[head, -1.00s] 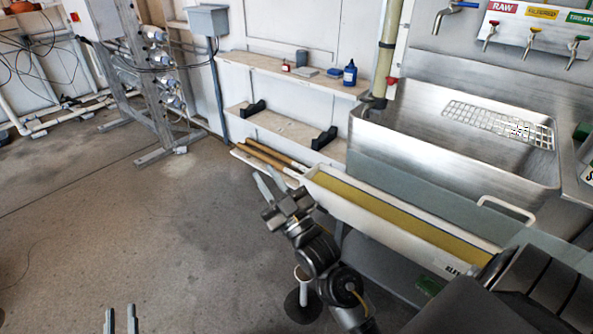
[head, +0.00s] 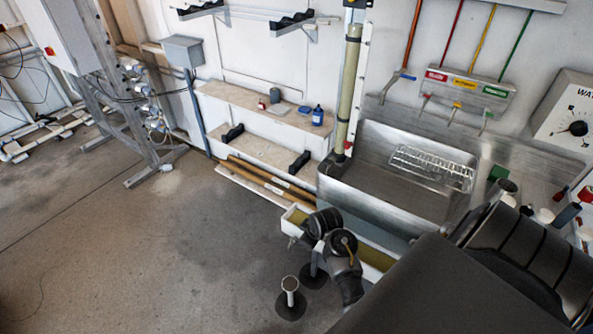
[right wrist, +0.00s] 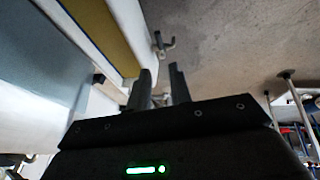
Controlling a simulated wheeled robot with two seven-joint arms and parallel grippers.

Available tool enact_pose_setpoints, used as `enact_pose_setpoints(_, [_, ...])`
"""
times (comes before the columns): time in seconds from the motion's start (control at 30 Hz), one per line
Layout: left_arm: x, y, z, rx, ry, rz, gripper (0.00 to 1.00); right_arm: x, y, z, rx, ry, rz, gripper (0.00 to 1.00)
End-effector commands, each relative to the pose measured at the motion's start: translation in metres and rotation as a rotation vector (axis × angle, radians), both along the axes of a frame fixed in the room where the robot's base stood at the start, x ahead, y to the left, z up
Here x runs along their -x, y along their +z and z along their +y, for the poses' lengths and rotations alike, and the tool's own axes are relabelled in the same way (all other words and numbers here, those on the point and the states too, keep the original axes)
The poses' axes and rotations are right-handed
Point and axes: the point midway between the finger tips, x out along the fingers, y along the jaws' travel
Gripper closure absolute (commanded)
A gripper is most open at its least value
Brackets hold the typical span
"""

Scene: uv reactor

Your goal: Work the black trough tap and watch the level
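The white trough (head: 375,258) holds yellowish liquid and runs below the steel sink. My right arm covers its middle in the head view. In the right wrist view its yellow-lined channel (right wrist: 108,32) lies at upper left. A small dark tap-like fitting (right wrist: 165,43) shows near the trough's end, just beyond my right gripper; I cannot tell its setting. My right gripper (right wrist: 161,74) is open, with a clear gap between its fingers and nothing in it. It appears apart from the fitting. My left gripper is not in view.
The steel sink (head: 350,185) with a wire rack (head: 432,167) stands behind the trough.

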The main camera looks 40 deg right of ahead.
Motion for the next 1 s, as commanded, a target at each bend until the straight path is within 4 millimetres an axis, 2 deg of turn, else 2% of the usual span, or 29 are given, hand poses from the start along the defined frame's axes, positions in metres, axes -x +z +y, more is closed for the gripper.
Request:
enact_pose_setpoints(0.17, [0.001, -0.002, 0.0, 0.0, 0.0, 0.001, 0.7, -0.002, -0.006, 0.0, -0.002, 0.001, 0.003, 0.79])
enact_pose_setpoints(0.27, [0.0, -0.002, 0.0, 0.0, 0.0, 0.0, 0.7, -0.007, -0.017, -0.001, -0.002, 0.003, 0.003, 0.79])
enact_pose_setpoints(0.5, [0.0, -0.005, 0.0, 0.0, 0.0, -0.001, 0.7, -0.026, -0.058, -0.003, -0.002, 0.001, 0.003, 0.79])
enact_pose_setpoints(0.7, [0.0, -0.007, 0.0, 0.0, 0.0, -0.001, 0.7, -0.039, -0.085, -0.006, -0.001, 0.0, 0.001, 0.79])
enact_pose_setpoints(1.0, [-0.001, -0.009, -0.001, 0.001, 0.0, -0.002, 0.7, -0.045, -0.099, -0.007, 0.0, -0.001, 0.0, 0.79])
